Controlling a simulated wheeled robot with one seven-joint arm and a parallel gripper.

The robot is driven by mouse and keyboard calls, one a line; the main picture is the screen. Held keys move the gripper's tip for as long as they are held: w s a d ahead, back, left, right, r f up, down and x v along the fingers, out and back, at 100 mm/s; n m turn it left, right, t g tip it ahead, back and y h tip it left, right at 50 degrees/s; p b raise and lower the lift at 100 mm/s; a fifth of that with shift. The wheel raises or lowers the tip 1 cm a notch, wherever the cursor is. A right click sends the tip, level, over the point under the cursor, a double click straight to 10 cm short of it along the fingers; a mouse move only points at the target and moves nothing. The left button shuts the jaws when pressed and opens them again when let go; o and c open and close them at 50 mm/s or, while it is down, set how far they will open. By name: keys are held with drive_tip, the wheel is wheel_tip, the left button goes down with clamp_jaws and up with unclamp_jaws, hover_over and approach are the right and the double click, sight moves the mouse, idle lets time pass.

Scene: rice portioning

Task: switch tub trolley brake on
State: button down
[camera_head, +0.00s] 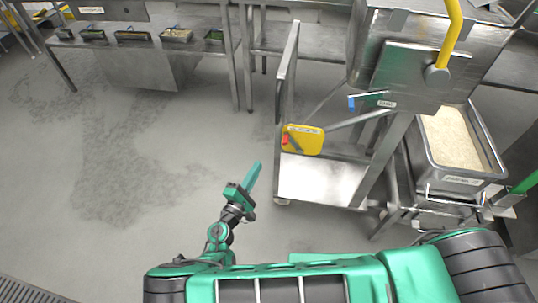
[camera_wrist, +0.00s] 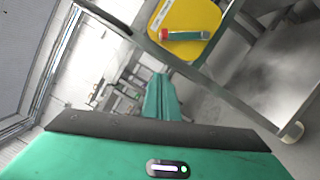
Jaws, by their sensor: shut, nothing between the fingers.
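The tub trolley (camera_head: 322,178) is a steel frame with a flat lower deck, right of centre in the head view. A yellow brake plate (camera_head: 312,143) is on its left side, with a lever (camera_head: 292,143) that has a red part. In the wrist view the yellow plate (camera_wrist: 196,17) is at the top, and its lever (camera_wrist: 185,36) lies nearly level across it, red end left and green-grey bar to the right. My gripper (camera_head: 256,170) is shut and empty, left of the plate and apart from it. Its fingers also show in the wrist view (camera_wrist: 161,80), below the plate.
A steel tub of rice (camera_head: 458,140) stands at the right. A steel hopper with a yellow handle (camera_head: 437,70) rises above the trolley. Steel tables with small trays (camera_head: 176,35) stand at the back. The floor (camera_head: 130,140) on the left is clear.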

drive_tip(key=w+d+r, duration=0.2)
drive_tip(key=w+d, duration=0.5)
drive_tip(key=w, duration=0.1)
drive_tip(key=shift+w+r, duration=0.15)
drive_tip(key=shift+r, duration=0.15)
drive_tip(key=shift+d+r, duration=0.1)
idle(0.4)
